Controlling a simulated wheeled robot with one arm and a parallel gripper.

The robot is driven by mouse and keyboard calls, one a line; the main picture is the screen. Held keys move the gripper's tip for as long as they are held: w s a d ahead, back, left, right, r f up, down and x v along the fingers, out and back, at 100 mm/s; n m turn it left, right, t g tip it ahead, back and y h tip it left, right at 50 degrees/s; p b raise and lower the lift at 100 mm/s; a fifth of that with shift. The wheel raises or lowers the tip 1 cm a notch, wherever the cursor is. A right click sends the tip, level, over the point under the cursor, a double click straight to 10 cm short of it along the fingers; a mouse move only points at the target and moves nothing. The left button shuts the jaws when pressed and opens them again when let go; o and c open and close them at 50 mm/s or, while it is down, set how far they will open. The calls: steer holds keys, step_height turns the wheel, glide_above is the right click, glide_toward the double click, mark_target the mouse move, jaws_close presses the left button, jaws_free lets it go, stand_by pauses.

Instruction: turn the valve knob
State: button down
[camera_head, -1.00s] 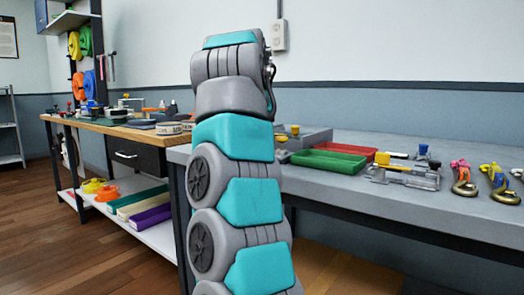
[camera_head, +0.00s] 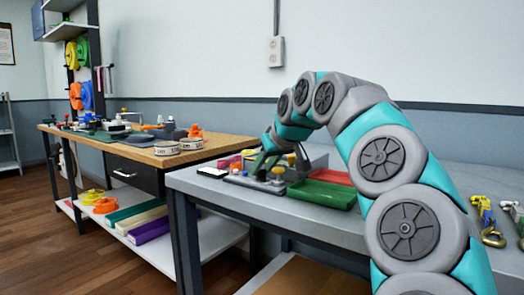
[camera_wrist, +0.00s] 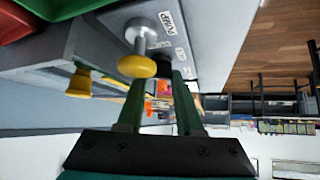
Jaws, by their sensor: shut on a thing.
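A grey panel (camera_wrist: 205,30) with a label reading PUMP lies on the bench; its edge also shows in the head view (camera_head: 250,183). A yellow knob (camera_wrist: 137,66) on a metal stem stands on it, also seen in the head view (camera_head: 278,171). My gripper (camera_wrist: 160,85) has its dark green fingers on either side of a dark, knob-like piece (camera_wrist: 161,68) and is shut on it, beside the yellow knob. In the head view my gripper (camera_head: 262,162) reaches down to the panel, left of the yellow knob. The fingers hide part of the held piece.
A grey box with another yellow knob (camera_wrist: 79,82) stands close by. A green tray (camera_head: 322,194) and a red tray (camera_head: 331,176) lie to the right. Small pink and yellow pieces (camera_head: 232,162) lie behind the panel.

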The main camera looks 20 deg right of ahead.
mark_target(283, 170)
steer(key=n+y+p, duration=0.1)
steer(key=n+p, duration=0.1)
steer(key=p, duration=0.1)
steer(key=shift+d+r+g+y, duration=0.15)
steer(key=shift+r+g+y, duration=0.2)
steer(key=shift+g+y, duration=0.05)
steer(key=shift+f+n+g+y+p, duration=0.15)
steer(key=shift+n+g+y+p, duration=0.2)
steer(key=shift+n+p, duration=0.35)
steer(key=shift+f+n+g+y+p, duration=0.15)
steer(key=shift+n+y+p, duration=0.3)
steer(key=shift+n+p, duration=0.25)
steer(key=shift+d, duration=0.1)
steer(key=c, duration=0.8)
jaws_free()
steer(key=shift+c, duration=0.2)
steer(key=v, duration=0.7)
steer(key=shift+s+d+r+b, duration=0.15)
steer(key=shift+d+r+b, duration=0.1)
steer(key=shift+b, duration=0.1)
steer(key=shift+a, duration=0.1)
